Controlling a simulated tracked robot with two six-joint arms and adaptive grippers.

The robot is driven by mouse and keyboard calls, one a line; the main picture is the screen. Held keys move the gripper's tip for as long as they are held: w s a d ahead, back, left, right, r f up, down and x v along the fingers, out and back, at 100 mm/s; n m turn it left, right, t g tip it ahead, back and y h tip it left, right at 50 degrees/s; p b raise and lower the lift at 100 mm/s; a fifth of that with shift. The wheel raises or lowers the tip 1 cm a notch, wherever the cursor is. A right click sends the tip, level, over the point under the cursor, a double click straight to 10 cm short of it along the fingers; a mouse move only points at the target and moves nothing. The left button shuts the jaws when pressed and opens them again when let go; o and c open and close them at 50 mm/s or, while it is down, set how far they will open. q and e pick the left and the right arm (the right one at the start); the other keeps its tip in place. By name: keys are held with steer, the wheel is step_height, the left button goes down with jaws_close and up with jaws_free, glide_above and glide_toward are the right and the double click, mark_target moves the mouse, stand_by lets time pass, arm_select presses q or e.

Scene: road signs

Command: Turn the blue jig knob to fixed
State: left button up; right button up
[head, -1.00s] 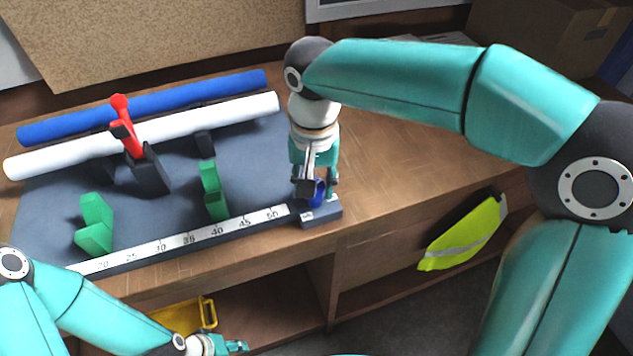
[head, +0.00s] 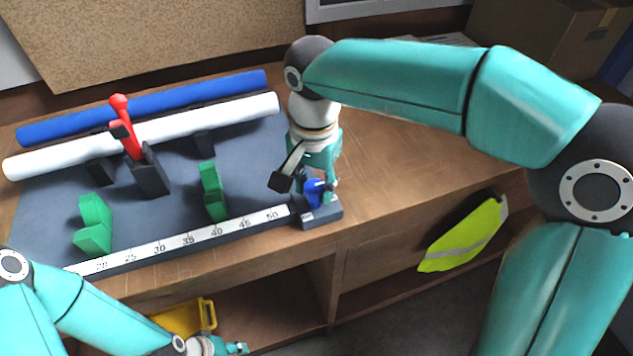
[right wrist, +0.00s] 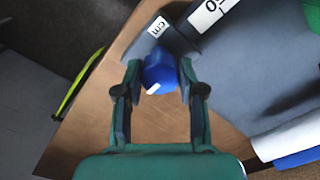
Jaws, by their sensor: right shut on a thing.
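The blue jig knob (head: 314,193) sits on a small dark block (head: 318,217) at the right end of the ruler, near the bench's front edge. It also shows in the right wrist view (right wrist: 159,72), with a white pointer mark toward the lower left of that picture. My right gripper (right wrist: 157,78) points down over the knob and is shut on it, one finger on each side. In the head view the right gripper (head: 318,190) partly covers the knob. The word the pointer marks cannot be read. My left gripper (head: 238,348) is low at the bottom, in front of the bench; its jaws are too small to judge.
A ruler strip (head: 190,240) runs along the grey jig mat (head: 150,215). Green stops (head: 213,190), a red-handled clamp (head: 125,130), a white tube (head: 150,135) and a blue tube (head: 150,107) lie left of my right gripper. A yellow vest (head: 463,233) hangs at the front.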

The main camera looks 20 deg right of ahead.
mark_target(315, 185)
steer(key=o, duration=1.1)
steer(key=shift+o, duration=0.2)
step_height(315, 185, up, 12)
steer(key=shift+f, duration=0.1)
